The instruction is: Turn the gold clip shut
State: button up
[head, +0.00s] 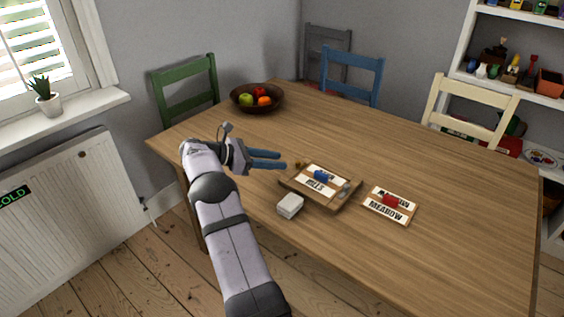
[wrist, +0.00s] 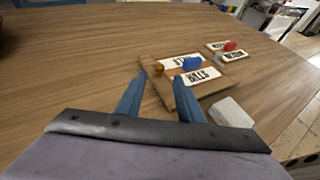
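A wooden tray (head: 328,207) lies on the table and holds a white panel (head: 312,187) lettered HILLS with a blue knob (head: 322,175). The gold clip (head: 301,164) is at the tray's far left edge; it also shows in the wrist view (wrist: 159,69). I cannot tell its exact angle. A grey clip (head: 346,187) is at the tray's right side. My gripper (head: 282,159) is left of the tray, its two blue fingers apart with nothing between them. In the wrist view the fingers (wrist: 159,78) point toward the gold clip, apart from it.
A second panel (head: 378,210) lettered MEADOW, with a red knob (head: 390,200), lies right of the tray. A small white block (head: 290,206) sits in front of the tray. A fruit bowl (head: 240,106) stands at the back left. The table's right side is clear.

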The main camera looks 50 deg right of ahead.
jog(key=shift+w+a+r, duration=0.1)
jog(key=shift+a, duration=0.05)
jog(key=s+d+r+m+g+y+p, duration=0.1)
jog(key=s+d+r+m+y+p, duration=0.15)
jog(key=s+d+r+p, duration=0.5)
jog(key=s+d+r+m+g+y+p, duration=0.25)
jog(key=s+r+p, duration=0.25)
jog(key=s+r, duration=0.65)
jog(key=w+a+f+m+t+y+p, duration=0.1)
jog(key=w+a+f+m+t+y, duration=0.15)
jog(key=a+f+m+t, duration=0.35)
jog(key=w+a+f+m+t+y, duration=0.1)
jog(key=w+a+f+m+t, duration=0.2)
jog(key=f, duration=0.5)
jog(key=w+d+m+t, duration=0.3)
jog(key=w+m, duration=0.4)
jog(key=m, duration=0.3)
jog(key=shift+w+d+r+t+h, duration=0.15)
jog(key=shift+d+t+h, duration=0.05)
jog(key=shift+t+h, duration=0.2)
